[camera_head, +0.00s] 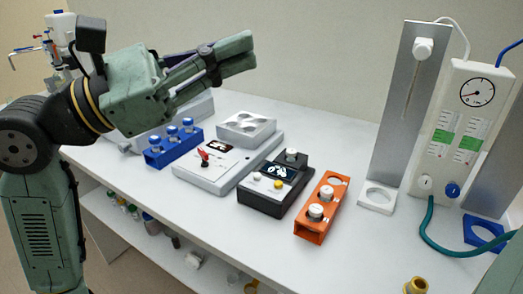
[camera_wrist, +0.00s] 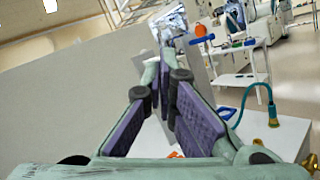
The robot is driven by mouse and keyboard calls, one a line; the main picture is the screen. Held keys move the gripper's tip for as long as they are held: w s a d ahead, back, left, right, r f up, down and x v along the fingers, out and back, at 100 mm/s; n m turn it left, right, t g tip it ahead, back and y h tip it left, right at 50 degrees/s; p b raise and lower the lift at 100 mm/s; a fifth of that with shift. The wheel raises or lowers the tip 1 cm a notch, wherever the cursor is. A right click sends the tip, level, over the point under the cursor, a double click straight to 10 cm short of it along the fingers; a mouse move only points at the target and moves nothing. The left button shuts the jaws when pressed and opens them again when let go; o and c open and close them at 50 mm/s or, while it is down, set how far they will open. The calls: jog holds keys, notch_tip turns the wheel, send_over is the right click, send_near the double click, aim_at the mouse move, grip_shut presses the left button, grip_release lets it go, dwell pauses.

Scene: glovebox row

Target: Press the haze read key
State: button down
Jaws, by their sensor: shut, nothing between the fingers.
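A black-and-grey instrument (camera_head: 274,186) with a small dark display stands mid-bench in the head view. A yellow key (camera_head: 278,184) and a white key (camera_head: 256,176) sit on its front face, and a dark round part with a pale top (camera_head: 291,155) sits at its back. Key labels are too small to read, so I cannot tell which is the haze read key. My gripper (camera_head: 250,52) is shut and empty, high above the back of the bench, up and left of the instrument and well apart from it. In the wrist view my fingers (camera_wrist: 164,62) point away from the instrument, towards the room.
A white box with a red lever (camera_head: 205,172) stands left of the instrument, an orange rack (camera_head: 321,208) with white-capped vials right of it. A blue rack (camera_head: 173,147) is further left. A flowmeter panel (camera_head: 459,128) with a teal hose (camera_head: 432,238) stands right. The front bench is mostly clear.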

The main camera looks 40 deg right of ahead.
jog(key=w+d+f+t+y, duration=0.3)
jog(key=d+f+y, duration=0.1)
jog(key=d+f, duration=0.4)
jog(key=m+t+y+p, duration=0.1)
jog(key=t+y, duration=0.2)
jog(key=y, duration=0.4)
send_over(280, 185)
notch_tip(280, 185, down, 10)
notch_tip(280, 185, down, 7)
jog(key=b, duration=0.4)
jog(key=shift+f, duration=0.15)
jog(key=shift+f+b, duration=0.8)
jog(key=shift+f, duration=0.15)
jog(key=shift+f+b, duration=0.25)
jog(key=shift+b, duration=0.35)
